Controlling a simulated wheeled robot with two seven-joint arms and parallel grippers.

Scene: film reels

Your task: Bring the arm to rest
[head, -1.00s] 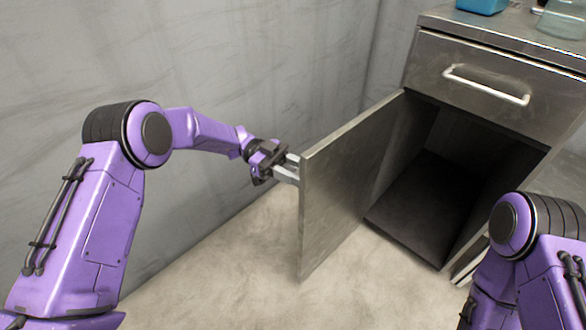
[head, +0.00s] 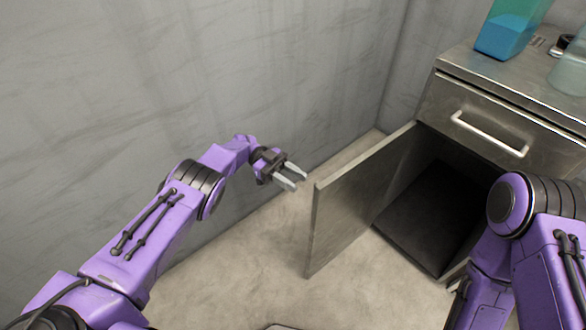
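My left gripper (head: 292,178) is in the middle of the head view, at the end of the purple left arm (head: 170,225). Its two pale fingers are apart with nothing between them. It hangs in free air to the left of the open cabinet door (head: 355,200), with a gap to the door's edge. My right arm (head: 525,235) comes in at the lower right. Its gripper is outside the picture.
The metal cabinet (head: 475,85) stands at the right with its lower compartment (head: 430,215) open and dark. Its drawer (head: 485,125) is shut. A blue container (head: 507,32) and a clear glass vessel (head: 572,70) stand on top. A grey wall (head: 190,80) runs behind the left arm.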

